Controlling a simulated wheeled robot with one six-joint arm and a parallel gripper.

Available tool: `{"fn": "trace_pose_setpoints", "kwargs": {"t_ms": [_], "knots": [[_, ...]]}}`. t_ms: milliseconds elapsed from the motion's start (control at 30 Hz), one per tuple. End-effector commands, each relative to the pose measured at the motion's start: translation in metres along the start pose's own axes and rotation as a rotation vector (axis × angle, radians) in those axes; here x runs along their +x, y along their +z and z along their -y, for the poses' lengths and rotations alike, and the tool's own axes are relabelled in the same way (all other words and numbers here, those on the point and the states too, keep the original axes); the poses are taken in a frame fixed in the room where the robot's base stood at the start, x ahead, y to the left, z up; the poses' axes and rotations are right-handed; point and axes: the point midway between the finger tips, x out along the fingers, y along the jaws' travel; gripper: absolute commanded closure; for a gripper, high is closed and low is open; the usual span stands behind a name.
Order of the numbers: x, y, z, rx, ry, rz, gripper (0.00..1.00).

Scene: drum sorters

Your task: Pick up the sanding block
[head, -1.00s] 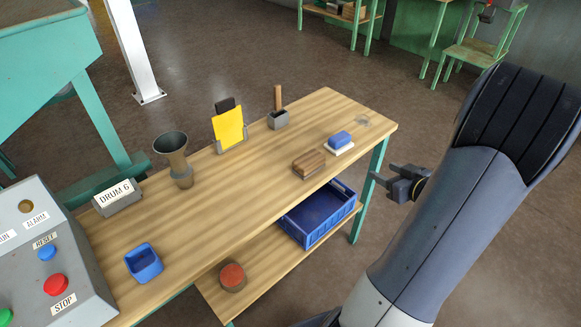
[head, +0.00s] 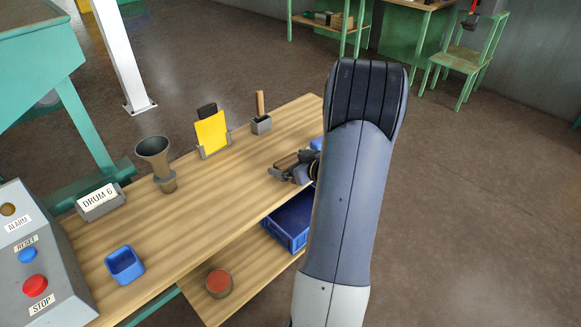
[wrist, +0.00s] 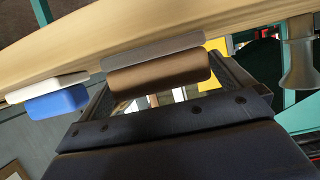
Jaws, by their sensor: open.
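The sanding block, a brown block with a grey layer along one face, rests on the wooden workbench (head: 225,195) near its front edge. In the head view the sanding block (head: 287,160) is partly hidden by my gripper (head: 291,172). In the wrist view, where the bench appears at the top, the sanding block (wrist: 158,76) lies between the two fingers of my gripper (wrist: 165,88). The fingers are open, one on each side of it. I cannot tell whether they touch it.
A blue block on a white base (wrist: 55,103) sits beside the sanding block. On the bench are a yellow card in a holder (head: 212,134), a holder with a wooden handle (head: 261,124), a metal funnel cup (head: 154,152) and a blue cup (head: 125,264). A blue crate (head: 287,225) is below.

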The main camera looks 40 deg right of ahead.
Motion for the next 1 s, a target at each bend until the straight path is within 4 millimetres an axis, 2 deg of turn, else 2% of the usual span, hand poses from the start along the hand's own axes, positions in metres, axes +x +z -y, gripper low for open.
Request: {"fn": "trace_pose_setpoints", "kwargs": {"t_ms": [267,800,1000], "knots": [[0.0030,-0.0001,-0.0001,0.000,0.000,0.000,0.01],[0.0028,0.0000,-0.0001,0.000,0.000,0.000,0.45],[0.0027,-0.0004,-0.0002,0.000,0.000,0.000,0.45]]}}
